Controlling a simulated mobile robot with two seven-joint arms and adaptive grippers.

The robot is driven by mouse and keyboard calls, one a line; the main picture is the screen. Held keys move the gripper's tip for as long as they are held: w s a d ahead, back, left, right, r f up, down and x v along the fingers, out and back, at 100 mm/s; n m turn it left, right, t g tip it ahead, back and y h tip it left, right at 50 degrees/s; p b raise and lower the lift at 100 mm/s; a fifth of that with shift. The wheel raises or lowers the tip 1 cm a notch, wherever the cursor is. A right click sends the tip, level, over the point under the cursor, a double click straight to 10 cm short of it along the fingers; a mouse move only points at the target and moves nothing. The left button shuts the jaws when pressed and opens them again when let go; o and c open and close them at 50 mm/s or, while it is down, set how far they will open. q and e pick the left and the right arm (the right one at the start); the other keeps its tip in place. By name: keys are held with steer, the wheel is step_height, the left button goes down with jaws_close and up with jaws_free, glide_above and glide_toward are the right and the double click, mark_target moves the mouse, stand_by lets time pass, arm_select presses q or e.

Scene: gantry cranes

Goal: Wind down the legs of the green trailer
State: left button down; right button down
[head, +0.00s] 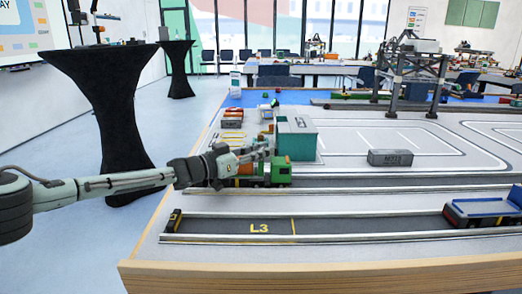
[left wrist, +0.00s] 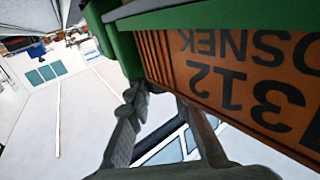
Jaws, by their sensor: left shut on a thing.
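In the left wrist view a green frame (left wrist: 122,48) borders an orange box (left wrist: 250,75) with upside-down dark lettering and the number 312. My left gripper (head: 268,150) reaches in from the left at the trailer. Its two fingers (left wrist: 163,95) come up against the green and orange body. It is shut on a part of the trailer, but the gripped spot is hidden. The legs cannot be made out. My right gripper is out of view.
A teal container (head: 297,140) stands just behind the trailer. A grey container (head: 390,157) lies to the right. A gantry crane (head: 412,70) stands at the back right. A blue wagon (head: 480,210) is on the front track L3, whose left part is clear.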

arm_select(q)
steer(key=c, duration=1.3)
jaws_free()
steer(key=v, duration=1.2)
